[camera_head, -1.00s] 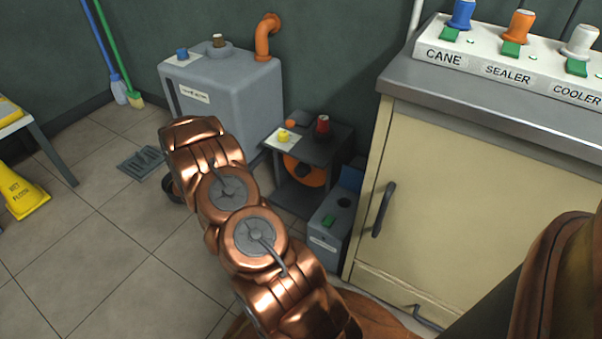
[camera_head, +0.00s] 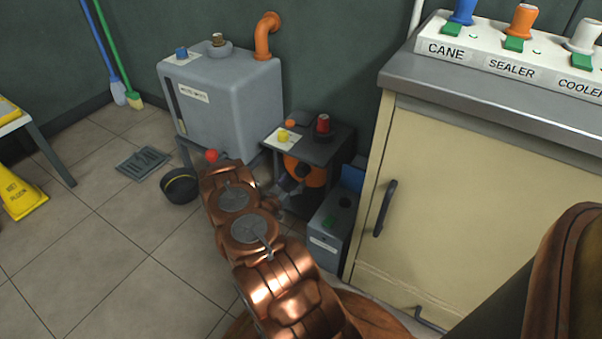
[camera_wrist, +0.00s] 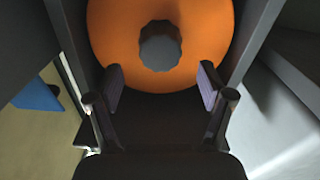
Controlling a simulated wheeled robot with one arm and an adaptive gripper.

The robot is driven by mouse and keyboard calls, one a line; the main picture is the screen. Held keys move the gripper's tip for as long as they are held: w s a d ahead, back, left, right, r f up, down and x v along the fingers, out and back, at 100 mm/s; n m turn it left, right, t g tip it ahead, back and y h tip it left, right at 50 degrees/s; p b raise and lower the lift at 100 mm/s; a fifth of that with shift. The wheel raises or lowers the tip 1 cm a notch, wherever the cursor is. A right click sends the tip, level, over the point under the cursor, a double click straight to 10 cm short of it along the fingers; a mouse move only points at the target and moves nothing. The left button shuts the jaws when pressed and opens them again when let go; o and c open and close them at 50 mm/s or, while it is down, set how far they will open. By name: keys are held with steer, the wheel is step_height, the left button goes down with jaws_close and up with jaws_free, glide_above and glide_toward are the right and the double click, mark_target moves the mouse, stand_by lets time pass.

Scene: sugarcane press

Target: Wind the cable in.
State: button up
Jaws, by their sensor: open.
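An orange reel disc (camera_wrist: 110,22) with a dark, ridged round knob (camera_wrist: 160,46) at its centre fills the top of the wrist view. In the head view the orange disc (camera_head: 316,175) sits inside a dark open-fronted housing (camera_head: 337,148), partly hidden by my arm. My gripper (camera_wrist: 158,80) is open and empty in front of the disc. Its fingertips lie to the left and right of and just below the knob in the wrist view, apart from it as far as I can tell. No cable can be clearly made out.
The housing carries a yellow button (camera_head: 283,136) and a red knob (camera_head: 323,124) on top. A grey tank (camera_head: 230,110) and a black bucket (camera_head: 180,187) are to the left.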

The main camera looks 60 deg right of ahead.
mark_target(299, 173)
steer(key=shift+w+d+b, duration=0.15)
steer(key=shift+d+b, duration=0.95)
steer(key=shift+d, duration=2.05)
jaws_close()
